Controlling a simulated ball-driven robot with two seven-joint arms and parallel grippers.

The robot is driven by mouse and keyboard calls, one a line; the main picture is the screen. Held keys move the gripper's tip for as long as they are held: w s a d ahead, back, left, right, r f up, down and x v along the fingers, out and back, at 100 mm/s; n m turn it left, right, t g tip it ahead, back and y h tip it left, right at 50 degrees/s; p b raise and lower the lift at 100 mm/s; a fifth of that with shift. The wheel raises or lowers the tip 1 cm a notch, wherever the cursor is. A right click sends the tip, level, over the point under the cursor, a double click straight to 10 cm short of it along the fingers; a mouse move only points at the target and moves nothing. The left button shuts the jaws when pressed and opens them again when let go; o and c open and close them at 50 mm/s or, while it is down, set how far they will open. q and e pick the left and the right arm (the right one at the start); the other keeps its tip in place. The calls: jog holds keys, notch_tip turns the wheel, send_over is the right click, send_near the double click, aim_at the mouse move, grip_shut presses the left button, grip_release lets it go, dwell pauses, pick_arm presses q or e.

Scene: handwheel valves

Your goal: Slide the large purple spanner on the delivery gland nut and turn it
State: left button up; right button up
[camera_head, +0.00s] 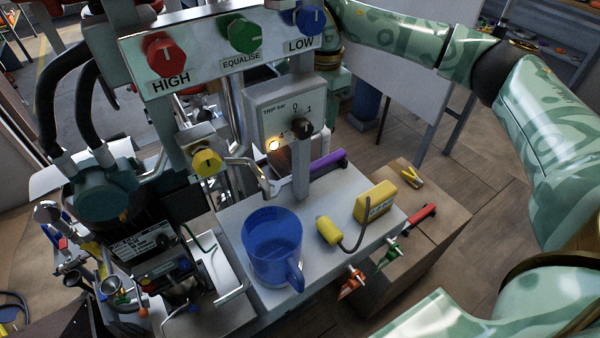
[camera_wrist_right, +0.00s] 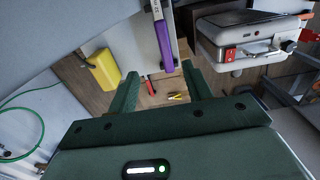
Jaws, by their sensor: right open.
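The large purple spanner (camera_head: 328,162) lies on the grey bench behind the trip panel's post in the head view; its far end is partly hidden. In the right wrist view the purple spanner (camera_wrist_right: 163,42) shows beyond the fingertips, with its pale shank running up out of frame. My right gripper (camera_wrist_right: 160,70) is open and empty, its two dark green fingers apart, with the spanner beyond the gap. In the head view my right arm reaches over the top to behind the panel, where the fingers are hidden. My left gripper is not in view. I cannot identify the delivery gland nut.
A blue mug (camera_head: 262,258), a yellow corded device (camera_head: 328,231) and a yellow box (camera_head: 375,202) stand on the bench. The panel with HIGH, EQUALISE and LOW knobs (camera_head: 243,36) and the trip panel (camera_head: 270,108) are obstacles. A red-handled tool (camera_head: 420,217) lies to the right.

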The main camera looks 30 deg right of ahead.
notch_tip(320, 180, down, 6)
jog(key=b, duration=0.2)
send_over(316, 164)
jog(key=f, duration=0.4)
jog(key=shift+s+f+b, duration=0.2)
jog(key=shift+f+b, duration=0.05)
jog(key=shift+b, duration=0.15)
jog(key=shift+d+f, duration=0.1)
jog(key=shift+f, duration=0.3)
jog(key=f, duration=0.1)
jog(key=f+b, duration=0.1)
jog(key=f, duration=0.1)
jog(key=f+b, duration=0.1)
jog(key=f, duration=0.1)
jog(key=shift+w+f, duration=0.1)
jog(key=shift+w, duration=0.2)
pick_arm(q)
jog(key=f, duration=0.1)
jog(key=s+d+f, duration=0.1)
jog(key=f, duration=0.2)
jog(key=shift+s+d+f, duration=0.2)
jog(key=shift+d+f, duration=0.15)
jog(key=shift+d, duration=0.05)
pick_arm(e)
jog(key=shift+c, duration=0.3)
grip_shut()
